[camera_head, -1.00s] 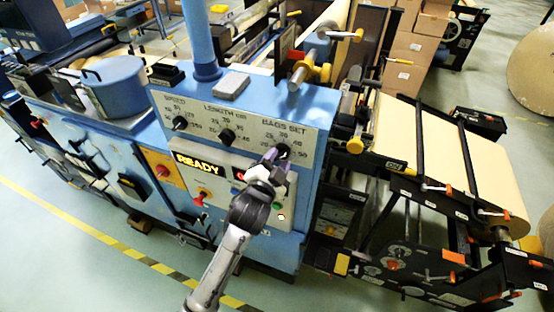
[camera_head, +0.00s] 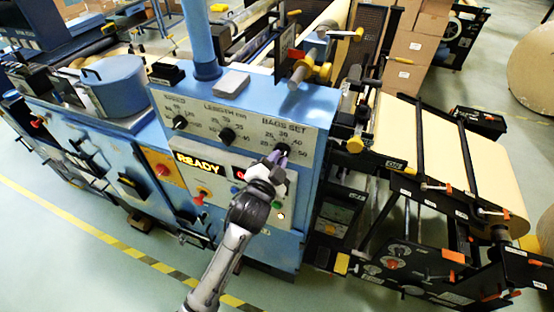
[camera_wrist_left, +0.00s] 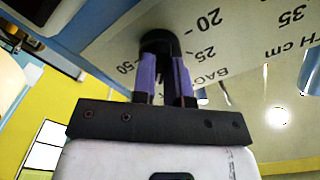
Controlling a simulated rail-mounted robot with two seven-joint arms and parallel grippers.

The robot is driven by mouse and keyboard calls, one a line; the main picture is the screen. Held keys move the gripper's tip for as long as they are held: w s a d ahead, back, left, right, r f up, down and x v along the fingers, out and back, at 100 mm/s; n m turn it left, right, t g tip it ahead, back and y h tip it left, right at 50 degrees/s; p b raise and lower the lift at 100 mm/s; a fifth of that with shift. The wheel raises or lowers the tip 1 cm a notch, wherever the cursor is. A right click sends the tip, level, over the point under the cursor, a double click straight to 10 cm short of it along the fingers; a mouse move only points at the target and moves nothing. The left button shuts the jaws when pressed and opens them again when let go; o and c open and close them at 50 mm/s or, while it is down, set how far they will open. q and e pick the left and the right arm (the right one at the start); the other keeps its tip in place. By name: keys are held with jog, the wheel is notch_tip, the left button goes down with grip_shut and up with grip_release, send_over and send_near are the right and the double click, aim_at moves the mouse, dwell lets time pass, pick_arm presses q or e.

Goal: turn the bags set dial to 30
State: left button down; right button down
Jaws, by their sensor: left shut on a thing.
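The bags set dial (camera_head: 283,149) is a small black knob at the right end of the blue machine's sloped grey panel. In the left wrist view, the purple-padded fingers of the left gripper (camera_wrist_left: 164,72) are shut on the black dial (camera_wrist_left: 159,41), one on each side. The marks 20, 25 and 50 show around it there. The fingers cover much of the knob, so I cannot tell where its pointer stands. My right gripper is out of view.
The speed dial (camera_head: 180,122) and length dial (camera_head: 227,135) sit to the left on the same panel. Below are a lit READY display (camera_head: 199,167) and a red knob (camera_head: 200,196), close to my left wrist. A paper roll frame (camera_head: 455,165) stands at the right.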

pick_arm(q)
jog(key=shift+n+p, duration=1.85)
jog(key=shift+n, duration=2.35)
jog(key=c, duration=1.1)
grip_release()
jog(key=shift+c, duration=0.2)
